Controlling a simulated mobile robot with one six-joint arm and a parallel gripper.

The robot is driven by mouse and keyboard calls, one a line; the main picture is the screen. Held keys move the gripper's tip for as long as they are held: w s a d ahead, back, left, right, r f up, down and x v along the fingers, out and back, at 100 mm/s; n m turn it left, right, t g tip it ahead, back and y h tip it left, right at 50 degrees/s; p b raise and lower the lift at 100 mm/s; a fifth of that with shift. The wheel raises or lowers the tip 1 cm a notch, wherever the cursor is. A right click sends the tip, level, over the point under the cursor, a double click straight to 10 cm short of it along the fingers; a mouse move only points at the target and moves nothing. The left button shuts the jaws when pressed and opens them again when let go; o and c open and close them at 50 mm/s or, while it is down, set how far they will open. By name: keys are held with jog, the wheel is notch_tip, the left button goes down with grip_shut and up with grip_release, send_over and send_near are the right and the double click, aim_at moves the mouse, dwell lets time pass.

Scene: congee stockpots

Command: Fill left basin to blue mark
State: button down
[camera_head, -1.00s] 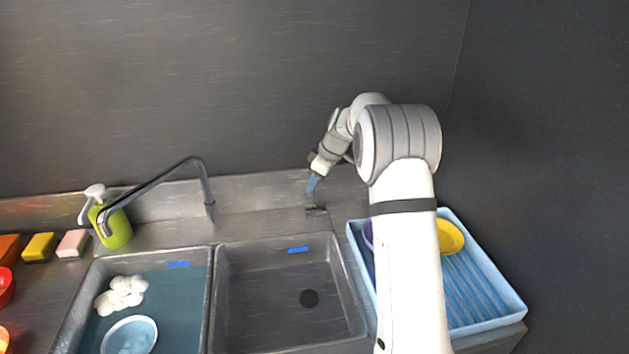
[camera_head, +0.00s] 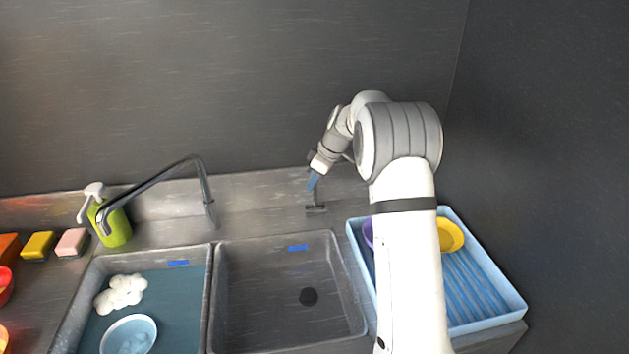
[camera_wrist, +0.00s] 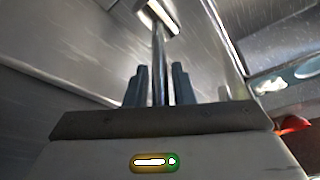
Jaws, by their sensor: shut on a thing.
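The left basin (camera_head: 207,300) holds teal water (camera_head: 178,300). Its blue mark (camera_head: 178,263) shows on the far wall, just above the water's far edge. The bent metal faucet (camera_head: 150,184) has its spout end toward the left, by the soap bottle; I see no stream from it. My gripper (camera_head: 312,184) is behind the right basin, at the upright tap lever (camera_head: 317,197). In the wrist view my gripper (camera_wrist: 158,88) is shut on the thin metal lever (camera_wrist: 158,55), which stands between the fingers. The lever's base is partly hidden there.
White suds (camera_head: 121,293) and a pale bowl (camera_head: 129,335) are in the left basin. The right basin (camera_head: 290,275) is empty, with a dark drain. A green soap bottle (camera_head: 114,226) and sponges (camera_head: 72,242) stand left. A blue rack (camera_head: 480,290) is right, partly behind my arm.

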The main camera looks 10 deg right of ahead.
jog(key=shift+s+f+b, duration=0.2)
jog(key=shift+f+b, duration=0.15)
jog(key=shift+b, duration=0.9)
jog(key=s+t+b, duration=0.1)
jog(key=b, duration=0.5)
jog(key=shift+s+t, duration=0.2)
jog(key=shift+t, duration=0.2)
jog(key=shift+s+r+b, duration=0.2)
jog(key=shift+s+b, duration=0.1)
jog(key=shift+b, duration=0.6)
jog(key=c, duration=1.4)
grip_release()
jog(key=v, duration=0.7)
jog(key=shift+s+r, duration=0.3)
jog(key=shift+d, duration=0.15)
